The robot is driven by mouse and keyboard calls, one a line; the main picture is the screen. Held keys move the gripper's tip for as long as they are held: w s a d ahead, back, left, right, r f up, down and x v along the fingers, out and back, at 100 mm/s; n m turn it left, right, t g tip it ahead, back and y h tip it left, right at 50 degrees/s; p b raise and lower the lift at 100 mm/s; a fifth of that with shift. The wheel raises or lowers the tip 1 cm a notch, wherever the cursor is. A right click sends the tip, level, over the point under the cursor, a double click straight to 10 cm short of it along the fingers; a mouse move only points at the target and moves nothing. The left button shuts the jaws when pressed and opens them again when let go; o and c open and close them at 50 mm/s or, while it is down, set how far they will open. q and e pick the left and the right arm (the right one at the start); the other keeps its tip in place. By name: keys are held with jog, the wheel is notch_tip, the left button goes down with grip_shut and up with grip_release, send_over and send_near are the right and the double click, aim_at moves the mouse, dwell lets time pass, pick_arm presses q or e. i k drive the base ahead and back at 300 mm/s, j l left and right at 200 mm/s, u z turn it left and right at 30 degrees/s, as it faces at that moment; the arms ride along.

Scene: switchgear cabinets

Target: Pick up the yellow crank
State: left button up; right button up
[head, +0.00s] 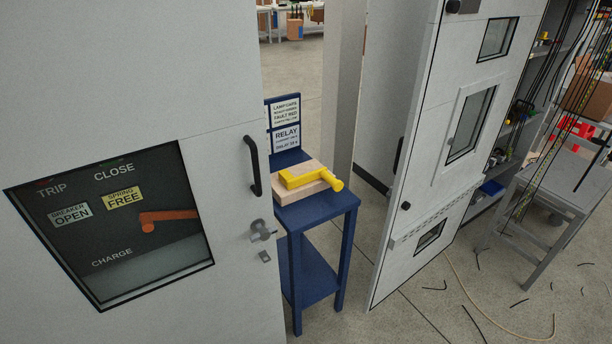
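The yellow crank (302,180) lies on a light wooden block (292,191) on top of a small blue stand (325,209). Its thick round end (335,184) points to the right and overhangs the block. The crank is fully visible and nothing touches it from above. Neither of my grippers shows in the head view.
A grey cabinet door with a black handle (252,166) and a window (115,225) fills the left. An orange lever (168,219) shows behind the window. An open white cabinet door (440,140) stands right of the stand. Loose wires lie on the floor at right.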

aim_at(288, 180)
jog(key=u, duration=0.25)
jog(key=i+l+u, duration=0.15)
jog(key=u, duration=0.2)
jog(key=l+u, duration=0.35)
jog(key=i+l+u, duration=0.15)
jog(key=l+u, duration=0.2)
